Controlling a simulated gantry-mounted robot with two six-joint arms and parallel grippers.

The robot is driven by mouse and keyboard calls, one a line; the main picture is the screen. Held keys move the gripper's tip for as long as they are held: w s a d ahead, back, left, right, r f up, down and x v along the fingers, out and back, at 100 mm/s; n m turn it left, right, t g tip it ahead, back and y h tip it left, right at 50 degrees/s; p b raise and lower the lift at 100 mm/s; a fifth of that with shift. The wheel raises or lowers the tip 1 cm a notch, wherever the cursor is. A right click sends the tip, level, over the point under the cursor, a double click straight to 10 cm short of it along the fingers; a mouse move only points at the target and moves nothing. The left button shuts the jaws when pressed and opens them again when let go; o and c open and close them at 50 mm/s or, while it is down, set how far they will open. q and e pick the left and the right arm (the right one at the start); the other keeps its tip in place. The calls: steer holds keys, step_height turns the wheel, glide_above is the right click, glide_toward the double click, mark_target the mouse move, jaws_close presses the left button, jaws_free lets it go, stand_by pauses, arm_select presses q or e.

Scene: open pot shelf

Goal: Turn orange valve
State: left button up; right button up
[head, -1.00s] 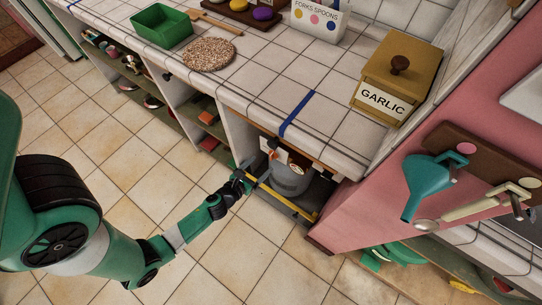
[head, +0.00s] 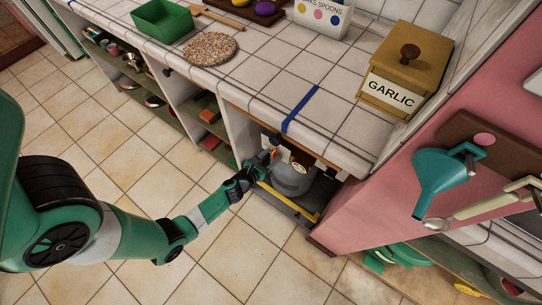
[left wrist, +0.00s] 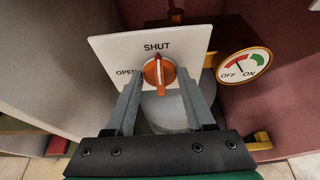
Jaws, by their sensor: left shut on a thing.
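The orange valve (left wrist: 158,72) is a round knob with a ridge across it, on a white plate (left wrist: 110,48) marked SHUT at the top and OPEN at the left. In the left wrist view the ridge runs roughly up and down. My left gripper (left wrist: 161,82) is shut on the valve, one finger at each side. In the head view my left gripper (head: 262,166) reaches into the open cabinet bay under the counter, where the orange valve (head: 275,153) shows small. A round gauge (left wrist: 243,65) with red OFF and green ON sits right of the plate. My right gripper is not in view.
A grey cylinder (head: 291,180) stands in the bay behind a yellow bar (head: 290,203) along its front. The tiled counter (head: 255,75) overhangs above. A pink wall (head: 375,190) bounds the right. The floor in front is clear.

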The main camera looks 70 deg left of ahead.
arm_select(q)
jaws_close()
